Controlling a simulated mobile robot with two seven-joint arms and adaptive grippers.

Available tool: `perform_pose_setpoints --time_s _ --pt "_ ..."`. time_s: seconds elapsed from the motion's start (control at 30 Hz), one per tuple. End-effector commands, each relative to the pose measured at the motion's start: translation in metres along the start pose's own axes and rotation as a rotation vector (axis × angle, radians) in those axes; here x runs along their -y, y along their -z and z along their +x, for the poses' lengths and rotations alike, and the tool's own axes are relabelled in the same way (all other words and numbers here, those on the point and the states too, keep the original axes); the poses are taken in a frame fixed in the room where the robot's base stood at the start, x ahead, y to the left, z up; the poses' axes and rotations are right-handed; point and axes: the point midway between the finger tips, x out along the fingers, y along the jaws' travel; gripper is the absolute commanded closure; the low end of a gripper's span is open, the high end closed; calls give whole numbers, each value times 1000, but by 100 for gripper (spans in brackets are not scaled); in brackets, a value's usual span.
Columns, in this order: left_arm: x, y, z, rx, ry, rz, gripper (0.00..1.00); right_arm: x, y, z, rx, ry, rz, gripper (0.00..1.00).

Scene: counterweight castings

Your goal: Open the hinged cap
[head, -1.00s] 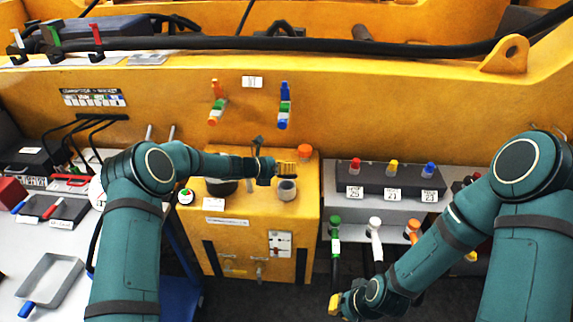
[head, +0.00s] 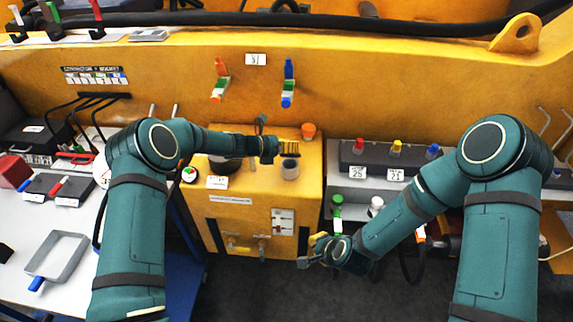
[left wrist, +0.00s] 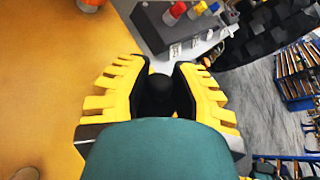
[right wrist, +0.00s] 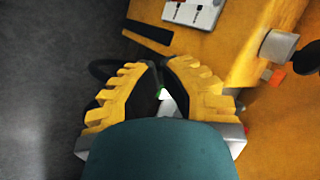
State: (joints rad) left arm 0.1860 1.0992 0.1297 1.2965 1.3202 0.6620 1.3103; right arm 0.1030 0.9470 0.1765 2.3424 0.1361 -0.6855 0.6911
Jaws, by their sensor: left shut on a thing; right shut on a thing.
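A short grey cylindrical neck (head: 289,169) stands on top of the yellow cabinet (head: 245,215); it also shows in the right wrist view (right wrist: 280,45). I cannot make out clearly where its hinged cap lies. My left gripper (head: 289,148) is just above and behind this neck. Its fingers are shut on a black rounded piece (left wrist: 157,92), partly hidden by the fingers. My right gripper (head: 312,250) is low in front of the cabinet's right corner. It is shut on a dark piece (right wrist: 146,92), mostly hidden between the fingers; I cannot tell what it is.
An orange knob (head: 308,130) stands behind the neck. A green-handled nozzle (head: 337,206) and a white one (head: 376,206) hang at the grey shelf to the right. A control panel (head: 283,221) is on the cabinet front. Floor in front is clear.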

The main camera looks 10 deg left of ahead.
Motion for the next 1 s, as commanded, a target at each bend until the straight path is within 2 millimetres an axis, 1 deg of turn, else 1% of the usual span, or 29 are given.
perform_pose_setpoints --time_s 0.03,0.1,0.3,0.5,0.6,0.7,0.8,0.9,1.0 --pt "0 0 0 0 1 0 100 13 -2 7 -21 37 92 100" --pt "0 0 0 0 1 0 100 32 -3 15 -49 93 239 100" --pt "0 0 0 0 1 0 100 81 -7 30 -97 267 667 100" --pt "0 0 0 0 1 0 100 123 -12 39 -90 454 1105 100" --pt "0 0 0 0 1 0 100 141 -16 40 -70 549 1321 100" --pt "0 0 0 0 1 0 100 155 -18 40 -44 639 1516 100" --pt "0 0 0 0 0 0 100 166 -20 39 -14 714 1673 100" --pt "0 0 0 0 0 0 100 172 -21 38 10 767 1786 100" --pt "0 0 0 0 0 0 100 175 -21 37 27 802 1854 100"
